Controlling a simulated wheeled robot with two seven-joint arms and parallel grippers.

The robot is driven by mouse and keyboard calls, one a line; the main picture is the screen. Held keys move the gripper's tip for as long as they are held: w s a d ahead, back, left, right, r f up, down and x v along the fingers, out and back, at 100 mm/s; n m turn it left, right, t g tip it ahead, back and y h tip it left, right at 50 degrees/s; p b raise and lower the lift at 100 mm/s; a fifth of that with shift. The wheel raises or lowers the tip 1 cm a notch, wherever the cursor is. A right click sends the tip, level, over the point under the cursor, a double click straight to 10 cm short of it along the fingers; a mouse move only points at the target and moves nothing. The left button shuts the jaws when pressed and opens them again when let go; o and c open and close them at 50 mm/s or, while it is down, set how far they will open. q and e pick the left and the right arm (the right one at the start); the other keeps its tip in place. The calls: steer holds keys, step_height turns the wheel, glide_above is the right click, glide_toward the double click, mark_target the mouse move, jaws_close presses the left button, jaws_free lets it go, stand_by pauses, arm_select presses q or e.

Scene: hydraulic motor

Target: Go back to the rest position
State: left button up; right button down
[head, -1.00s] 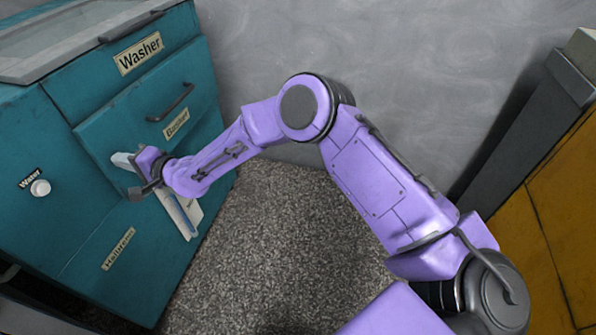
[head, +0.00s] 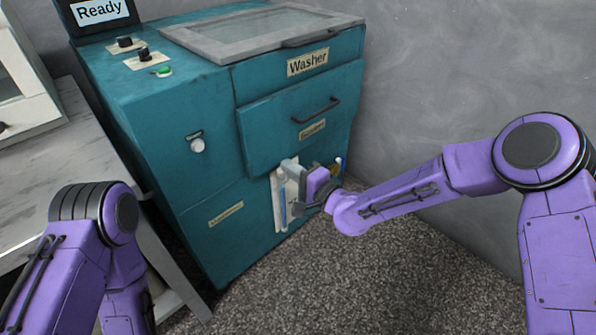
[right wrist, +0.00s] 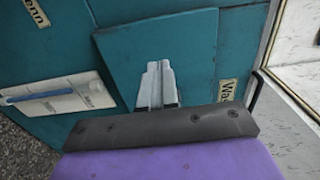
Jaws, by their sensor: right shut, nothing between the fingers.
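My right gripper (head: 288,165) is in front of the teal washer (head: 172,155), by the lower edge of its drawer. Its two pale fingers are together with nothing between them, and the right wrist view (right wrist: 157,86) shows the same. I cannot tell in the head view whether the fingertips touch the washer. My right arm is stretched out from the right side of the picture. My left arm shows at the lower left, but its gripper is out of the picture.
The washer has a dark drawer handle (head: 316,111), a white knob (head: 198,146), a glass lid (head: 262,32) and a white panel with a blue strip (head: 278,205). A grey bench (head: 60,135) stands at left. Speckled floor (head: 400,270) is open at right.

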steer(key=s+d+f+n+g+h, duration=0.1)
steer(key=s+d+f+g+h, duration=0.2)
steer(key=s+d+f+h, duration=0.6)
steer(key=s+d+f+n+g+h, duration=0.1)
steer(key=s+d+f+g+h, duration=0.25)
steer(key=s+d+f, duration=1.05)
steer(key=s+d+f+n+g+h+p, duration=0.1)
steer(key=s+d+f+g, duration=0.15)
steer(key=s, duration=0.55)
steer(key=s+d+f+g+h+p, duration=0.1)
steer(key=s+d+f+g+h, duration=0.15)
steer(key=s, duration=0.65)
step_height(320, 180, up, 15)
steer(key=y+p, duration=0.1)
steer(key=p, duration=1.2)
steer(key=shift+w+t, duration=0.35)
steer(key=shift+t, duration=0.1)
steer(key=shift+f, duration=0.1)
